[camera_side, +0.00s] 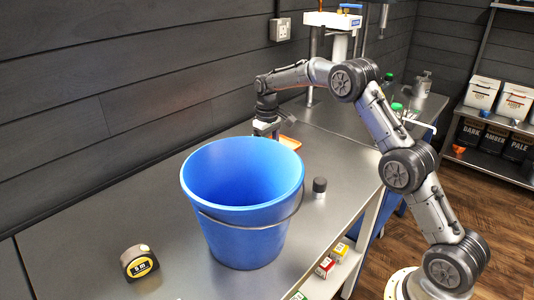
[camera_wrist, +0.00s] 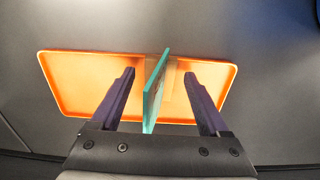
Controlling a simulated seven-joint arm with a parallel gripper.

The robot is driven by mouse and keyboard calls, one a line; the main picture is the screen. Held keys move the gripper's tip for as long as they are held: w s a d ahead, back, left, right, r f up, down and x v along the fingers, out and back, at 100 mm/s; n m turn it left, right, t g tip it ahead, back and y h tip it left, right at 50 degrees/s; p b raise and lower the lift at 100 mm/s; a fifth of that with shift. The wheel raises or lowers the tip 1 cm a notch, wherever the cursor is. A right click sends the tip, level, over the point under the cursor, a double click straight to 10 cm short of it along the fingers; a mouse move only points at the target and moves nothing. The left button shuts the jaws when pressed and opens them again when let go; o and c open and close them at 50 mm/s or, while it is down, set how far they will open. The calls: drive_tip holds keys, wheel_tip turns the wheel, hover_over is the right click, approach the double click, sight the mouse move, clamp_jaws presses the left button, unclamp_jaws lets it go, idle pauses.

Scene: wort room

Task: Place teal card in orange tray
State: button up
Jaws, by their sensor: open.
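The teal card (camera_wrist: 154,95) stands on edge between the open fingers of my gripper (camera_wrist: 160,90) in the wrist view, with a gap on each side. The orange tray (camera_wrist: 62,82) lies flat beneath it, spanning most of the picture's width. I cannot tell whether the card touches the tray. In the side view my gripper (camera_side: 266,128) points down behind the blue bucket, and only a bit of the orange tray (camera_side: 290,142) shows past the bucket rim. The card is not visible in the side view.
A large blue bucket (camera_side: 240,225) with a wire handle stands in front of my gripper. A small dark-capped jar (camera_side: 319,187) is right of it and a tape measure (camera_side: 139,263) is at the front left. A dark wall (camera_side: 120,90) runs behind.

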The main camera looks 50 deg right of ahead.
wheel_tip(320, 180, up, 13)
drive_tip(key=shift+r, duration=0.15)
idle(0.4)
drive_tip(key=s+a+r+t, duration=0.1)
drive_tip(key=s+a+r, duration=0.35)
drive_tip(key=s, duration=0.45)
drive_tip(key=s+a+r+t, duration=0.2)
drive_tip(key=s+a+r, duration=0.25)
drive_tip(key=s, duration=0.55)
drive_tip(key=s+a+f+t, duration=0.1)
drive_tip(key=s+f, duration=0.3)
drive_tip(key=s, duration=0.5)
drive_tip(key=s+a+f+t, duration=0.1)
drive_tip(key=s+f, duration=0.3)
drive_tip(key=s, duration=0.6)
drive_tip(key=shift+s+a+t, duration=0.3)
drive_tip(key=shift+a, duration=0.2)
